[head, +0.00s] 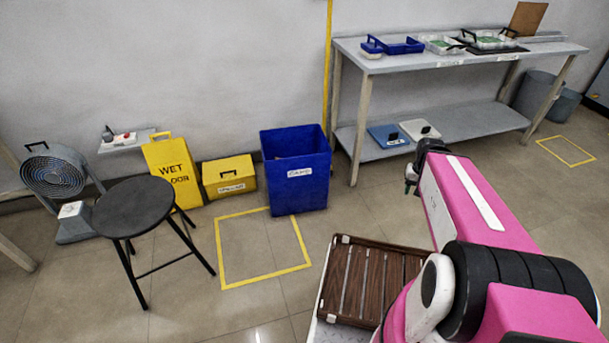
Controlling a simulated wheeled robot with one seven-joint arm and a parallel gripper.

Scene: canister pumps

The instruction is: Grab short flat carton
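No thing in the head view can be told for certain as the short flat carton. A small white box (73,210) sits low at the left beside the fan, partly behind the stool. White-and-green flat items (443,45) lie on the top of the grey bench (420,62), too small to make out. My pink arm reaches up from the lower right. My gripper (411,180) shows only as a small dark part at the arm's far end, in front of the bench. Its fingers cannot be made out, and no held thing shows.
A black stool (133,207) stands at the left, by a grey fan (53,176). A yellow wet-floor sign (172,170), yellow box (229,177) and blue bin (297,170) line the wall. A brown slatted rack (365,282) is near me. The yellow-taped floor square (262,245) is empty.

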